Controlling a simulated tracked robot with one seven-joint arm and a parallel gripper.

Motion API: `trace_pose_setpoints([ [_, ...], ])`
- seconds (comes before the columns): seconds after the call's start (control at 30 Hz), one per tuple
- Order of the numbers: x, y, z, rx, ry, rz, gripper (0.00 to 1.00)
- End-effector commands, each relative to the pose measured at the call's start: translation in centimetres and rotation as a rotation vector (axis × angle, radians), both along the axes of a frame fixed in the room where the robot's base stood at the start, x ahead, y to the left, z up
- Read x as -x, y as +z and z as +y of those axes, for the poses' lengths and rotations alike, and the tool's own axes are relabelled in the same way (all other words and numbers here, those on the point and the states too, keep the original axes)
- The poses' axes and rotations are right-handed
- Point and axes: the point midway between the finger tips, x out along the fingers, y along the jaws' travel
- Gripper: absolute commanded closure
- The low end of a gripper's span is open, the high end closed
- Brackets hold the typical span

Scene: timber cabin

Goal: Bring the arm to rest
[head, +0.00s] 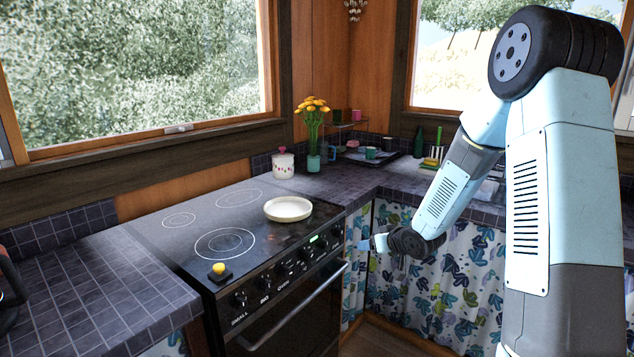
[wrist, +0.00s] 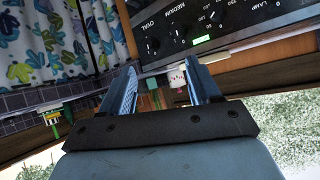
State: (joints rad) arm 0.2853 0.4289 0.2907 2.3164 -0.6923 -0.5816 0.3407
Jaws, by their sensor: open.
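My arm (head: 535,190) stands at the right of the head view, bent at a large dark joint near the top. Its forearm slants down and left to my gripper (head: 366,244). The gripper hangs in front of the oven's right end, near the patterned curtain, and looks apart from both. In the wrist view my gripper (wrist: 165,80) shows two blue fingers spread apart with nothing held between them. The wrist picture is turned, with the stove's knobs and the green display at its top.
The black stove (head: 150,225) bears a cream pan (head: 288,209) and a small yellow thing (head: 218,268). A white pot (head: 283,163) and yellow flowers (head: 312,106) stand in the corner. The oven handle (head: 300,305) juts out. A patterned curtain (head: 450,285) hangs below the right counter.

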Motion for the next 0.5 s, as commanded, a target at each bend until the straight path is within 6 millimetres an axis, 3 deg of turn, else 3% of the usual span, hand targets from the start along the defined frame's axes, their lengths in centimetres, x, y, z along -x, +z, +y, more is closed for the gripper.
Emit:
trace_pose_setpoints([
  [0.27,2.6,6.1,-3.0,0.179,-0.111,0.034,0.38],
  [0.5,6.3,11.1,-5.4,0.285,-0.213,0.081,0.38],
])
